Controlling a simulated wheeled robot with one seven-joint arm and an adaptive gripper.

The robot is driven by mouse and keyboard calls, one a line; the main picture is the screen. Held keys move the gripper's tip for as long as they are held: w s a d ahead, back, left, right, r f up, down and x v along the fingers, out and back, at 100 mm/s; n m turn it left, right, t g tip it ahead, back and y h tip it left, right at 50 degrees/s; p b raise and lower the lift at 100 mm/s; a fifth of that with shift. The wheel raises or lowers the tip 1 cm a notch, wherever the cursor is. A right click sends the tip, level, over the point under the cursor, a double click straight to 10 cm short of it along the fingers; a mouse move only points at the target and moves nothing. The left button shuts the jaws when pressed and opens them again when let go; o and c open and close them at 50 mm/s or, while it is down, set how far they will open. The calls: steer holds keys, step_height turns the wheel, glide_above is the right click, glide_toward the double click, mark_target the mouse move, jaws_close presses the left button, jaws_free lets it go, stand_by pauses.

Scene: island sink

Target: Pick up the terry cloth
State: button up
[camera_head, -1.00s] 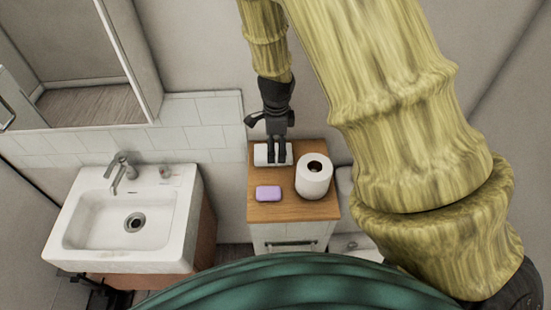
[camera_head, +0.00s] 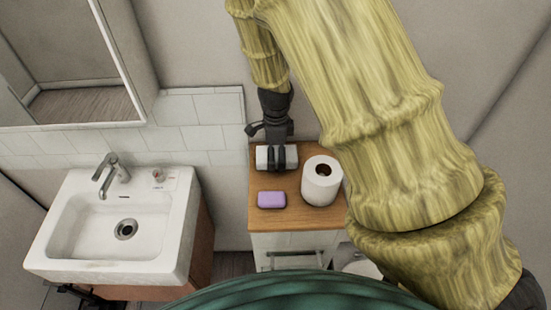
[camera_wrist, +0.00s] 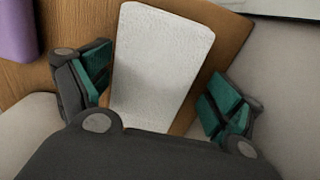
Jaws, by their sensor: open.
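The white terry cloth (camera_head: 291,156) lies at the back of the wooden cabinet top, partly hidden by my gripper (camera_head: 277,163) in the head view. In the wrist view the terry cloth (camera_wrist: 160,60) is a white, fine-textured block with rounded corners, lying between the spread fingers. My gripper (camera_wrist: 158,92) is open, with one green-padded finger on each side of the cloth. A gap shows on the right side; the left finger is close to the cloth's edge. I cannot tell whether it touches. The cloth's near end is hidden by the gripper body.
On the cabinet top (camera_head: 254,222) a purple soap bar (camera_head: 271,200) lies in front of the cloth and a toilet paper roll (camera_head: 318,188) stands to the right. The wall is close behind. A white sink (camera_head: 60,258) with a tap (camera_head: 110,175) is at left.

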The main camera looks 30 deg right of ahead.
mark_target(277, 152)
steer(key=shift+s+r, duration=0.35)
steer(key=shift+s, duration=0.15)
steer(key=shift+c, duration=0.7)
steer(key=c, duration=0.4)
steer(key=shift+w+f, duration=0.15)
steer(key=shift+w, duration=0.05)
steer(key=c, duration=0.5)
steer(key=shift+s, duration=0.1)
steer(key=shift+c, duration=0.7)
steer(key=shift+r, duration=0.25)
step_height(277, 152, up, 3)
steer(key=p, duration=0.3)
steer(key=shift+f, duration=0.15)
steer(key=s+a, duration=0.3)
steer(key=s, duration=0.1)
steer(key=s+a+r+p, duration=0.1)
steer(key=s+a, duration=0.3)
steer(key=s+a+r, duration=0.1)
steer(key=s+a, duration=0.2)
steer(key=s, duration=0.1)
steer(key=shift+a+p, duration=0.3)
